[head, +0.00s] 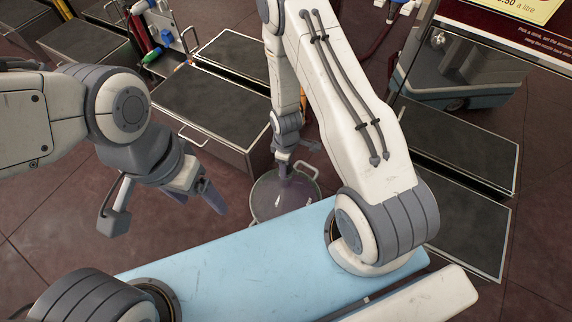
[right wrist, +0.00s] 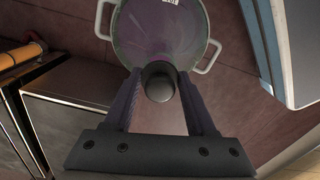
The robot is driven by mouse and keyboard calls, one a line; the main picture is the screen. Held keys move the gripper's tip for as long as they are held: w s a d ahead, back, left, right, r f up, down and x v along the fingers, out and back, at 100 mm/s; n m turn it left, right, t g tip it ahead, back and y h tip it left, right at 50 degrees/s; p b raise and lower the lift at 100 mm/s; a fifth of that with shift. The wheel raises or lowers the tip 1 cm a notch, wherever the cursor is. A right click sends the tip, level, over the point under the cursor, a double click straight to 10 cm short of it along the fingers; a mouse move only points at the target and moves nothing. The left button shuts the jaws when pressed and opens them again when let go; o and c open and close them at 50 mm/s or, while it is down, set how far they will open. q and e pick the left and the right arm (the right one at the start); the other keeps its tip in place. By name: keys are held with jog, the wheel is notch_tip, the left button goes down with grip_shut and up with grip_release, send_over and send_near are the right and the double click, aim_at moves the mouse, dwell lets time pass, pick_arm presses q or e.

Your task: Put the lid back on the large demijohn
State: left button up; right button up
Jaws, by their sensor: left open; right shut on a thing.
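The large demijohn (head: 283,200) stands on the floor beyond my blue base in the head view. It also shows in the right wrist view (right wrist: 160,35), purple and glassy inside a pale round rim with two handles. My right gripper (head: 287,160) is above it, pointing down. In the right wrist view its fingers (right wrist: 158,95) are shut on a dark round piece, which looks like the lid (right wrist: 158,82), over the demijohn's middle. I cannot tell whether the lid touches the neck. My left gripper (head: 203,197) is open and empty, left of the demijohn.
Dark-topped metal cabinets (head: 210,105) stand behind and left of the demijohn, with handles sticking out. More dark panels (head: 460,205) lie at the right. Coloured pump nozzles (head: 150,45) hang at the back left. The floor (head: 120,210) below my left gripper is clear.

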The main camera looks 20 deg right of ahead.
jog(key=o, duration=1.4)
jog(key=shift+o, duration=0.6)
jog(key=shift+r, duration=0.1)
jog(key=shift+r+p, duration=3.25)
jog(key=shift+r, duration=0.2)
